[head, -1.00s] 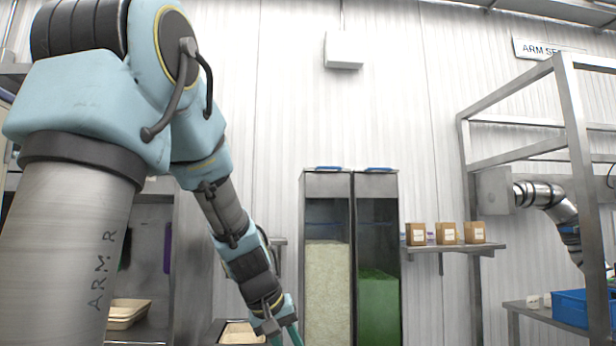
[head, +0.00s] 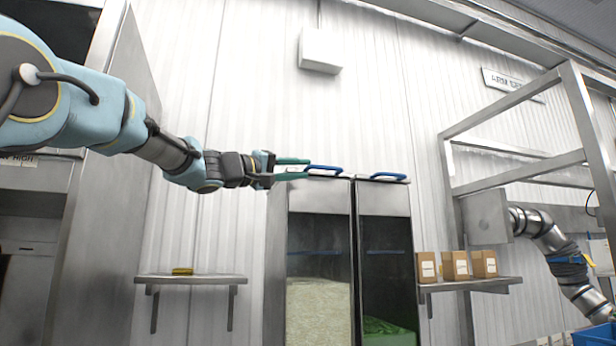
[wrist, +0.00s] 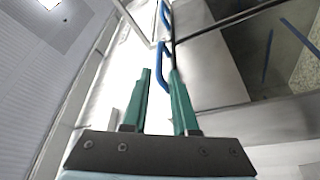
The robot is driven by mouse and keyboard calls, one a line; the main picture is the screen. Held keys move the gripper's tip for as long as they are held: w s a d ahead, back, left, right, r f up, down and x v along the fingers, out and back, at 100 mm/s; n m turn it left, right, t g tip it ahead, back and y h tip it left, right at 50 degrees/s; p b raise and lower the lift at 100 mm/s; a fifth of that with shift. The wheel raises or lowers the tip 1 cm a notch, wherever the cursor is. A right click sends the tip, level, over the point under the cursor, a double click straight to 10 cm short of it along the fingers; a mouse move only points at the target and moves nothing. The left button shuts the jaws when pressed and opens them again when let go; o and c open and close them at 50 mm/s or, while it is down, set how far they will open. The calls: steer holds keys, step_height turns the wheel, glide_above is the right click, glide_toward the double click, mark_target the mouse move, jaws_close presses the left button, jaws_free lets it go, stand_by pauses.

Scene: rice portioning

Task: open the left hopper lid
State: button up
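The left hopper (head: 318,225) is a tall steel bin with a clear front and pale grains inside. Its lid lies flat on top with a blue handle (head: 325,168), which also shows in the wrist view (wrist: 162,66). My gripper (head: 307,167) is level with that handle, its teal fingertips at the handle's left end. In the wrist view my gripper (wrist: 159,72) has its fingers apart, and the near end of the handle shows between them. I cannot tell whether either finger touches it.
The right hopper (head: 384,225), with green contents and its own blue handle (head: 388,176), stands right beside it. A shelf with small brown boxes (head: 455,266) is to the right. A small wall shelf (head: 190,279) is at the left. A steel frame (head: 580,160) and another arm (head: 545,235) stand at far right.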

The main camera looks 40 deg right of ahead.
mark_target(327, 168)
steer(key=shift+d+r, duration=0.3)
steer(key=p+x, duration=0.5)
steer(key=x, duration=0.3)
steer(key=shift+d+p, duration=0.2)
steer(key=shift+p, duration=0.1)
steer(key=shift+p+x, duration=0.4)
steer(key=shift+x, duration=0.4)
steer(key=shift+f, duration=0.15)
jaws_close()
